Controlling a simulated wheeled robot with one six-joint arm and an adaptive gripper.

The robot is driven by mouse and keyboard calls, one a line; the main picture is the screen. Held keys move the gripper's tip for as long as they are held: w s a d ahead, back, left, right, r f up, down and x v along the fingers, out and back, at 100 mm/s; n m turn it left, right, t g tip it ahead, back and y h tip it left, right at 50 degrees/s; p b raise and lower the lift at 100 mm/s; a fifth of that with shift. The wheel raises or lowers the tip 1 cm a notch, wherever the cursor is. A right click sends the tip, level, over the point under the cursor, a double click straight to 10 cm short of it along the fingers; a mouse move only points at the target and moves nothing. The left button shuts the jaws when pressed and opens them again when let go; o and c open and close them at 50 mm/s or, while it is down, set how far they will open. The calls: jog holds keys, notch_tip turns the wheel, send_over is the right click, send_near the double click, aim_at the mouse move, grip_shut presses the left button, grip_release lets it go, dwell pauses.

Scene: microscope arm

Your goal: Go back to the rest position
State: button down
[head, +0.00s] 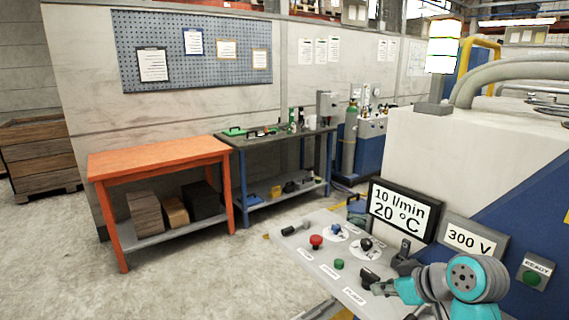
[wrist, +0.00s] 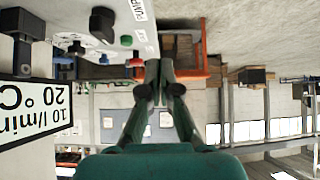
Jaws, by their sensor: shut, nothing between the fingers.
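My gripper (head: 380,287) is at the lower right of the head view, at the near right end of the white control panel (head: 315,262), close to a black switch (head: 369,276) near the PUMP label. Whether it touches the switch cannot be told. In the wrist view my gripper (wrist: 160,72) shows its green fingers brought together at the tips, with nothing between them. That view is upside down, with the panel edge (wrist: 143,32) at the upper left.
The panel carries a red button (head: 316,241), a green button (head: 339,264) and a black knob (head: 366,244). A display (head: 398,212) reads 10 l/min and 20 °C; another (head: 470,238) reads 300 V. An orange table (head: 160,155) and a dark workbench (head: 275,137) stand beyond open floor.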

jog(key=s+a+f+m+t+h, duration=0.1)
jog(key=s+f+m, duration=0.15)
jog(key=f, duration=0.45)
jog(key=s+a+f+m+t, duration=0.15)
jog(key=s+f, duration=0.25)
jog(key=f, duration=0.4)
jog(key=s+a+f+m+t+h, duration=0.1)
jog(key=s+f, duration=0.4)
jog(key=s, duration=0.2)
jog(key=s+f+m+h, duration=0.1)
jog(key=s+f+m, duration=0.1)
jog(key=s+f, duration=0.35)
jog(key=s+r+t+h, duration=0.1)
jog(key=s+t+h, duration=0.1)
jog(key=s, duration=1.4)
jog(key=s+r+t, duration=0.1)
jog(key=s+r, duration=0.8)
jog(key=s, duration=0.5)
jog(key=shift+r+t, duration=0.35)
